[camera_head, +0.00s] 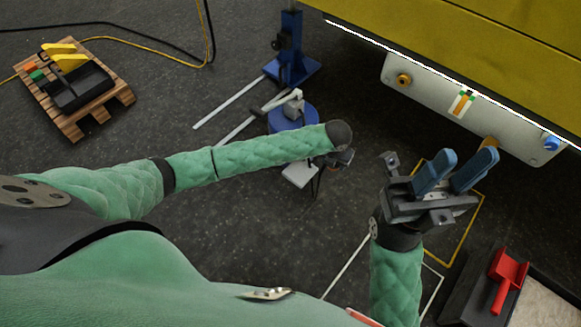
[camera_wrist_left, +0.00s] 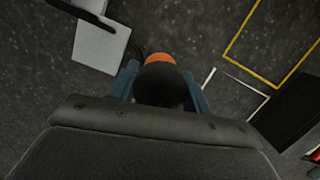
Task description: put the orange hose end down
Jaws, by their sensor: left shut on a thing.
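The orange hose end (camera_wrist_left: 160,58) shows in the left wrist view as an orange ring on a dark round body. My left gripper (camera_wrist_left: 158,88) is shut on it, one blue finger on each side. In the head view my left gripper (camera_head: 343,158) is near the middle, above the floor and beside a pale flat plate (camera_head: 300,173). Its fingers and the hose end are mostly hidden there by the wrist. My right gripper (camera_head: 467,158) is open and empty, its two blue fingers apart, below a white panel (camera_head: 435,98).
The white panel carries an orange port (camera_head: 403,80) and a blue port (camera_head: 551,143), under a yellow body (camera_head: 480,35). A blue stand (camera_head: 291,65) is at the back. A wooden pallet (camera_head: 77,128) with a black box is left. A red tool (camera_head: 508,275) lies lower right.

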